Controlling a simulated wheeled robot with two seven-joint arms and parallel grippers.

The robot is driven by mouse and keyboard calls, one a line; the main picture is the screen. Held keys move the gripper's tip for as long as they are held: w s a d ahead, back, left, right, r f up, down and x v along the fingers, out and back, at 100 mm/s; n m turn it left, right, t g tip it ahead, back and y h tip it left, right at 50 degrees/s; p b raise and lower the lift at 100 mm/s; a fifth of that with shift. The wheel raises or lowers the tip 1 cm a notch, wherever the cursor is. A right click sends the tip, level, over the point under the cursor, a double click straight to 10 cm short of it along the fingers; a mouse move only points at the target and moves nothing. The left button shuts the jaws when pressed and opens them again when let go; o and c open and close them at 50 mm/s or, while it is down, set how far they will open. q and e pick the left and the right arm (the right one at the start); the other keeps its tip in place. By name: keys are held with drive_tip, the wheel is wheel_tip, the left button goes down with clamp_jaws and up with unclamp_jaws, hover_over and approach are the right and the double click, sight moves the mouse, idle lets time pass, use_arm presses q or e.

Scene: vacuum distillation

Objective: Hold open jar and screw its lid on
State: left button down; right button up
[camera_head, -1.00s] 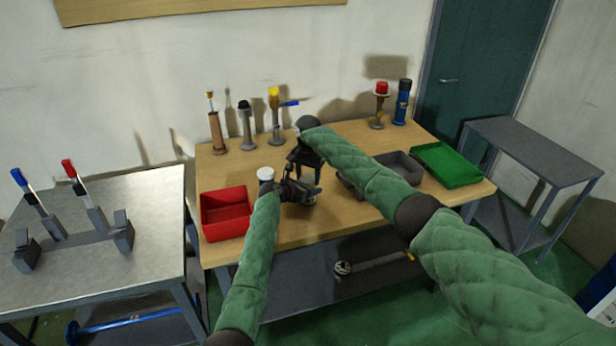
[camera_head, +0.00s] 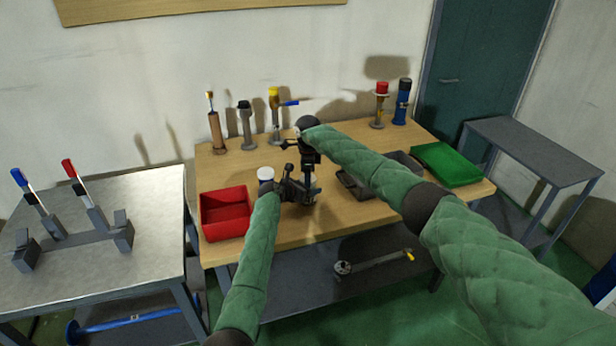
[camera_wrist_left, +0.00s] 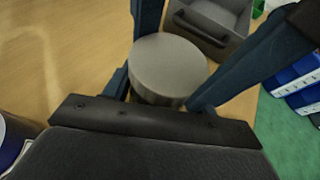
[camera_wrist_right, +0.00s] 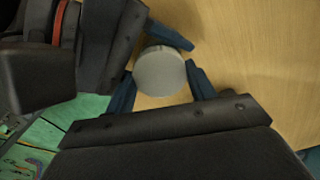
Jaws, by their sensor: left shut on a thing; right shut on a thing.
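My left gripper (camera_head: 298,191) is low over the front middle of the table, and my right gripper (camera_head: 311,168) is just above it, pointing down. The jar and lid are too small and covered to make out in the head view. In the right wrist view, a round pale grey lid (camera_wrist_right: 160,71) sits between my right fingers, with a left-gripper finger close beside it. The left wrist view shows the same grey round top (camera_wrist_left: 168,66) with dark blue fingers around it. The jar body below is mostly hidden; I cannot tell how far the lid is seated.
A white-capped container (camera_head: 265,173) stands close left of my left gripper. A red bin (camera_head: 226,222) is at the table's left front. A grey bin (camera_head: 405,160) and a green tray (camera_head: 447,163) are at the right.

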drive_tip(key=o, duration=1.1)
drive_tip(key=shift+a, duration=0.1)
drive_tip(key=shift+r, duration=2.35)
drive_tip(key=shift+f, duration=0.1)
